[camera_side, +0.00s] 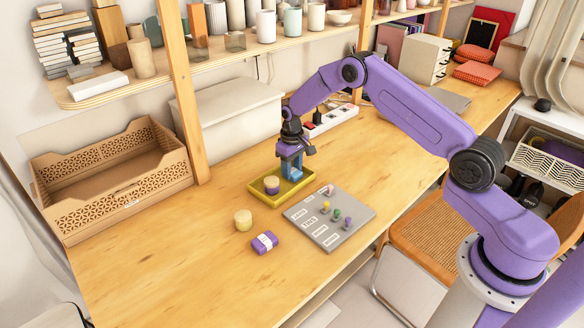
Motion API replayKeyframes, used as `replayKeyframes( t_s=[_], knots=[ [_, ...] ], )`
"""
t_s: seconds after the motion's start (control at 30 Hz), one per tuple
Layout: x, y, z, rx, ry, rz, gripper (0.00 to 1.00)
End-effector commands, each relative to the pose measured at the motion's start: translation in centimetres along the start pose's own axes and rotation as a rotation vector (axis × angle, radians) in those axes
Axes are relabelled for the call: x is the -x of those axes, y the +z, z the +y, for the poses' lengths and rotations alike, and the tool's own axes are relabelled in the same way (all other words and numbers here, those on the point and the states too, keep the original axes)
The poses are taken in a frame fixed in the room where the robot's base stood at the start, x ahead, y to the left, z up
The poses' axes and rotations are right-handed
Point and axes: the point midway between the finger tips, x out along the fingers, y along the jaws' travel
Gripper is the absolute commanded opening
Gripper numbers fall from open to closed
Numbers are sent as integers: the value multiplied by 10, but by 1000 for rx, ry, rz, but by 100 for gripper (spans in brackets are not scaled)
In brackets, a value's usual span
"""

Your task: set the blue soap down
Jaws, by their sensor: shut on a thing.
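My gripper (291,157) is shut on the blue soap (293,172) and points down. The soap is upright between the fingers, over the right part of a shallow yellow tray (263,201). I cannot tell whether its bottom touches the tray floor. The fingers partly hide the blue soap.
A grey board (302,226) with white labels and several small coloured pegs lies right of the tray. A cream cylinder (243,219) and a white-banded purple soap (264,242) stand in front. A cardboard crate (110,190) is at left. The front table is clear.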

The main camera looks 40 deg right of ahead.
Motion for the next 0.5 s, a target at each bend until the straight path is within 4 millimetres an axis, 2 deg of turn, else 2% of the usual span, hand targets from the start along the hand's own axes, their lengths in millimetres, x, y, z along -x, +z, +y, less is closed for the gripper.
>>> replayKeyframes(
  t_s=[0.03, 0.07, 0.1, 0.13, 0.5],
  knots=[
    [-2, 0, 0, 0, 0, 0, 12],
    [-1, 0, 0, 0, 0, 1, 50],
    [-1, 0, 0, 0, 0, 1, 63],
    [-1, 0, 0, 0, 0, 1, 69],
    [3, 0, 0, 0, 0, 1, 69]
  ],
)
